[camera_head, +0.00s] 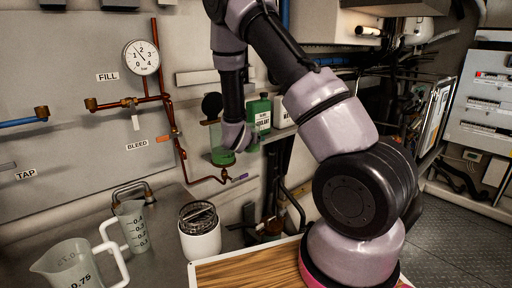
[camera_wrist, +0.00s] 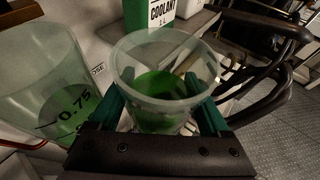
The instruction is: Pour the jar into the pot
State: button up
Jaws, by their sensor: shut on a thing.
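A clear jar (camera_wrist: 150,118) with green liquid is held between the dark green fingers of my gripper (camera_wrist: 162,108) in the wrist view. The jar looks about upright, its mouth open and uncovered. In the head view, the jar (camera_head: 217,138) is up in front of the wall panel, with green liquid low in it, and my gripper (camera_head: 238,137) is at its right side. A white pot (camera_head: 200,243) with a metal top stands on the counter below, apart from the jar. The inside of the pot is mostly hidden by its top.
A clear jug marked 0.75 (camera_head: 72,266) and a smaller measuring jug (camera_head: 132,226) stand left of the pot. A green coolant bottle (camera_head: 259,114) is on a shelf behind my gripper. Copper pipes and a pressure gauge (camera_head: 142,57) are on the wall. A wooden board (camera_head: 238,272) lies in front.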

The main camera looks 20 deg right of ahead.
jog(key=shift+w+a+r, duration=0.1)
jog(key=shift+w+r, duration=0.1)
jog(key=shift+r, duration=0.05)
jog(key=shift+w+a+r+n+g+h, duration=0.3)
jog(key=shift+a+r+n+g, duration=0.15)
jog(key=shift+n, duration=0.35)
notch_tip(320, 180, up, 8)
jog(key=w+a+n+g+h, duration=0.1)
jog(key=n+h, duration=0.1)
jog(key=n, duration=0.1)
jog(key=shift+w+a, duration=0.2)
jog(key=shift+a, duration=0.2)
jog(key=shift+s+d+f+n+g+h, duration=0.15)
jog(key=shift+n+g+h, duration=0.3)
jog(key=shift+n, duration=0.35)
